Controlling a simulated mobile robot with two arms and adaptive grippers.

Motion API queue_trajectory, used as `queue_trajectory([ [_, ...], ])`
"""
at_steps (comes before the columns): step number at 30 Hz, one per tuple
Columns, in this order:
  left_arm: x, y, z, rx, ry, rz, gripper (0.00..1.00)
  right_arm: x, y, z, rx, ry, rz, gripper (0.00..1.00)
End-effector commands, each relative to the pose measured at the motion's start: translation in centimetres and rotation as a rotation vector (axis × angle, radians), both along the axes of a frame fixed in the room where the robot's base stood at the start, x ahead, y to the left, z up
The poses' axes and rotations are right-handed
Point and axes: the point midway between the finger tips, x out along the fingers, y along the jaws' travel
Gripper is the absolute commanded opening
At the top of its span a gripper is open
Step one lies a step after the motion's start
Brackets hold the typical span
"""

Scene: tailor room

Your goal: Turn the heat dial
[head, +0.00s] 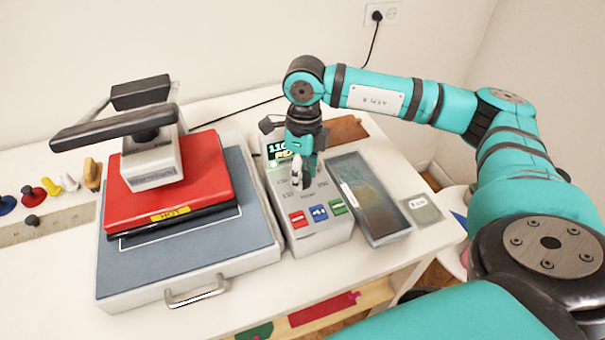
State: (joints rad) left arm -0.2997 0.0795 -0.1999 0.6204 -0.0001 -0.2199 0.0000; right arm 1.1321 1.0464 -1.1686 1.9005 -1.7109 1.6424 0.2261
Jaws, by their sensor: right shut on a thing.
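The control box (317,239), grey-white with a small green-lit display (284,149) and red, blue and green buttons, stands on the white table right of the heat press. The heat dial (297,169) is on its top face, mostly hidden by my right gripper. My right gripper (304,172) points down over the box and is shut on the dial. The heat press (168,191) has a red upper plate marked HOT and a grey base. My left gripper is not in view.
A grey tray (397,234) stands close right of the box, with a small grey card (421,208) beside it. A brown piece (346,130) lies behind. A ruler (60,222) and several coloured knobs lie at left. The press handle (110,128) juts up left.

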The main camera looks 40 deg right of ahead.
Motion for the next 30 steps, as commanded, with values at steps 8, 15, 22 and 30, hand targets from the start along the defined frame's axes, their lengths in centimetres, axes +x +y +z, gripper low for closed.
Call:
queue_trajectory([
  [8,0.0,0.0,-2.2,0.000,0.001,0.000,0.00,0.1,0.0,-0.3,0.002,-0.005,-0.240,0.04],
  [15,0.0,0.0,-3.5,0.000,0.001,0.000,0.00,0.0,-0.1,-0.2,0.001,-0.004,-0.466,0.04],
  [22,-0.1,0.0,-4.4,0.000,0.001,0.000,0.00,0.0,-0.1,-0.1,0.001,-0.005,-0.664,0.04],
  [30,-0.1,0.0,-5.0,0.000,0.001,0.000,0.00,0.0,-0.1,0.0,0.002,-0.004,-0.830,0.04],
])
